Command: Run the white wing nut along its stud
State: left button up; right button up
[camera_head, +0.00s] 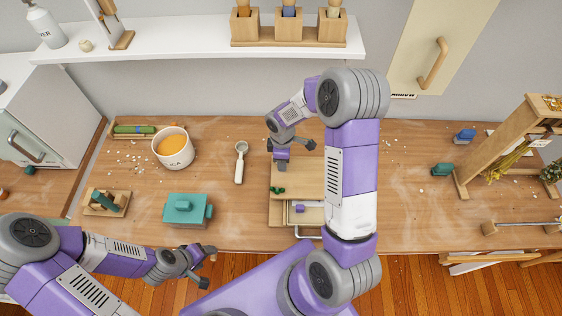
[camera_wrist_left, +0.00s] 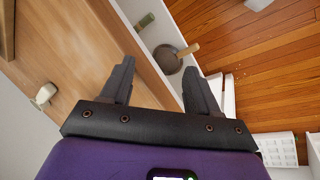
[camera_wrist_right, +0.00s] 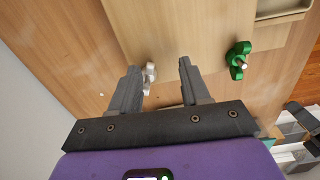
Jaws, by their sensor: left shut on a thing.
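The white wing nut (camera_wrist_right: 149,73) shows in the right wrist view on a pale wooden board (camera_wrist_right: 190,30). My right gripper (camera_wrist_right: 157,65) is open, one finger on each side of the nut; the left finger in that view is closer. I cannot tell if it touches. The stud is not clearly seen. A green wing nut (camera_wrist_right: 238,60) sits farther right on the board; it also shows in the head view (camera_head: 278,189). My left gripper (camera_head: 208,268) is by the table's front edge. Its fingers stand apart in the left wrist view (camera_wrist_left: 160,80), with no held object visible.
A teal box (camera_head: 186,210), a scoop (camera_head: 240,162) and an orange-filled cup (camera_head: 173,148) stand left. A wooden rack (camera_head: 505,145) is at right. The table between is mostly clear.

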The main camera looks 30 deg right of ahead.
pick_arm(q)
jog(key=shift+s+f+g, duration=0.15)
jog(key=shift+s+f, duration=0.05)
jog(key=shift+f, duration=0.65)
jog(key=shift+s+f+g, duration=0.15)
jog(key=shift+f, duration=0.7)
pick_arm(e)
jog(key=shift+w+a+f, duration=0.3)
jog(key=shift+a+f, duration=0.2)
jog(key=shift+a, duration=0.2)
pick_arm(q)
jog(key=shift+r, duration=0.1)
pick_arm(e)
jog(key=shift+r, duration=0.1)
jog(key=shift+w+r+p, duration=0.15)
jog(key=shift+r+p, duration=0.3)
pick_arm(q)
jog(key=shift+g, duration=0.3)
jog(key=r+p, duration=0.1)
jog(key=p, duration=0.1)
jog(key=d+r+p, duration=0.1)
jog(key=r+p, duration=0.3)
jog(key=shift+s+d+r, duration=0.1)
jog(key=shift+s+d, duration=0.1)
jog(key=shift+s, duration=0.05)
pick_arm(e)
notch_tip(320, 180, up, 8)
jog(key=s+d, duration=0.1)
